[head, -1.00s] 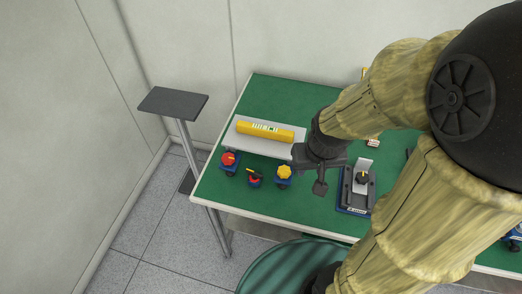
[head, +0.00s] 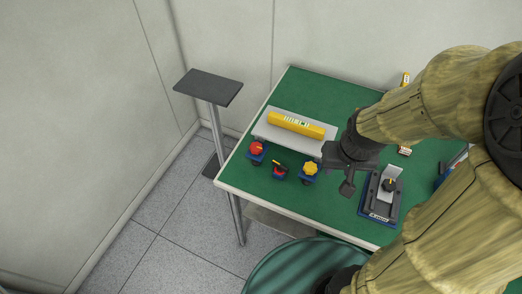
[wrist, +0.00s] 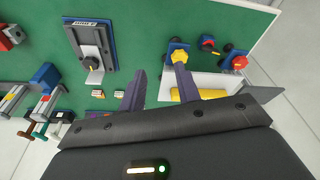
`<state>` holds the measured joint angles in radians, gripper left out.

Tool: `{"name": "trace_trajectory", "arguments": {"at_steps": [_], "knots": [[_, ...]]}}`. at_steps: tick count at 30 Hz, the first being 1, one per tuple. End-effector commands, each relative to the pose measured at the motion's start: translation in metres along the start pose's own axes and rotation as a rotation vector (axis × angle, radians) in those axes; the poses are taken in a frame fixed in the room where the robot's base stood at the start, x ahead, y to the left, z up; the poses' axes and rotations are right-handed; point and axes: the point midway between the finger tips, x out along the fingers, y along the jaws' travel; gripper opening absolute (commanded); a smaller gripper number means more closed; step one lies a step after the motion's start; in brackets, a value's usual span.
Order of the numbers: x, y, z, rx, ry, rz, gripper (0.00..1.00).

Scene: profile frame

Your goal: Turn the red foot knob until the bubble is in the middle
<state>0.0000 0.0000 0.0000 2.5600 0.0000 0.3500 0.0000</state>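A yellow spirit level (head: 296,125) lies on a grey plate (head: 268,132) at the left of the green table; its vial shows, but the bubble is too small to place. The red knob (head: 257,148) sits on a blue base at the plate's front left corner. It also shows in the wrist view (wrist: 239,62) at upper right. My gripper (head: 347,187) is over the table, right of the yellow knob (head: 310,168) and apart from the red one. In the wrist view its fingers (wrist: 159,70) are spread with nothing between them; the right fingertip appears near the yellow knob.
A small red-and-black knob (head: 279,169) on a blue base stands between the red and yellow knobs. A blue-framed fixture with a black knob (head: 389,186) is to the right. A dark stand (head: 208,87) is left of the table. A green round object (head: 300,270) is in front.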

Motion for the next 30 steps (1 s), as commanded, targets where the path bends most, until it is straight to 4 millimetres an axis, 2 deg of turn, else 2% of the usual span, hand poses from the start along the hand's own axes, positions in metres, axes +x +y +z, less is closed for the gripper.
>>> {"name": "trace_trajectory", "arguments": {"at_steps": [12, 16, 17, 20, 23, 30], "knots": [[0.000, 0.000, 0.000, 0.000, 0.000, 0.000, 0.33], [-0.001, -0.002, -0.003, -0.029, -0.003, 0.000, 0.58], [-0.001, -0.003, -0.006, -0.050, -0.005, -0.001, 0.60], [-0.001, -0.011, -0.019, -0.184, -0.021, -0.004, 0.60], [-0.001, -0.026, -0.041, -0.405, -0.045, -0.013, 0.60], [0.005, -0.076, -0.094, -1.047, -0.102, -0.061, 0.60]]}}
